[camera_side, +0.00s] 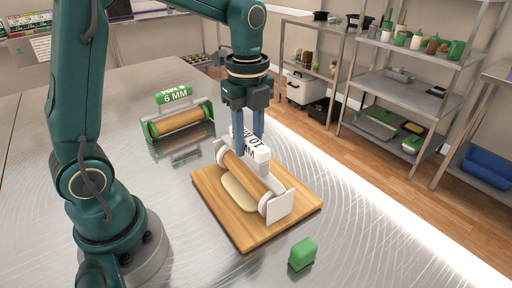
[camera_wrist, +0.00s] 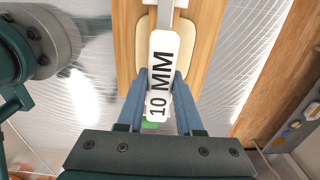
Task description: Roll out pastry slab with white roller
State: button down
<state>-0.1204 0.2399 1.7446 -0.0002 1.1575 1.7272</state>
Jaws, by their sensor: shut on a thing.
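The white roller (camera_side: 243,176) has a wooden barrel, white end plates and a white handle marked 10 MM (camera_side: 257,149). It is over the pale pastry slab (camera_side: 238,197) on the wooden board (camera_side: 222,221). My gripper (camera_side: 249,134) is shut on the white handle from above. In the wrist view the handle (camera_wrist: 161,70) is between my blue fingers (camera_wrist: 160,105), and pale dough (camera_wrist: 142,45) shows on both sides of it. The roller hides the middle of the slab. I cannot tell whether the barrel touches the dough.
A green roller (camera_side: 179,121) marked 6 MM stands on the metal table (camera_side: 125,92), behind and left of the board. A small green block (camera_side: 302,253) lies in front of the board. Shelves (camera_side: 405,92) stand beyond the table's right edge. The table right of the board is clear.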

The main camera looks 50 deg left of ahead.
jog(key=shift+s+a, duration=0.1)
jog(key=shift+s, duration=1.45)
jog(key=shift+r, duration=0.95)
notch_tip(320, 180, up, 4)
jog(key=shift+r, duration=0.1)
jog(key=shift+f, duration=0.2)
jog(key=shift+f, duration=2.1)
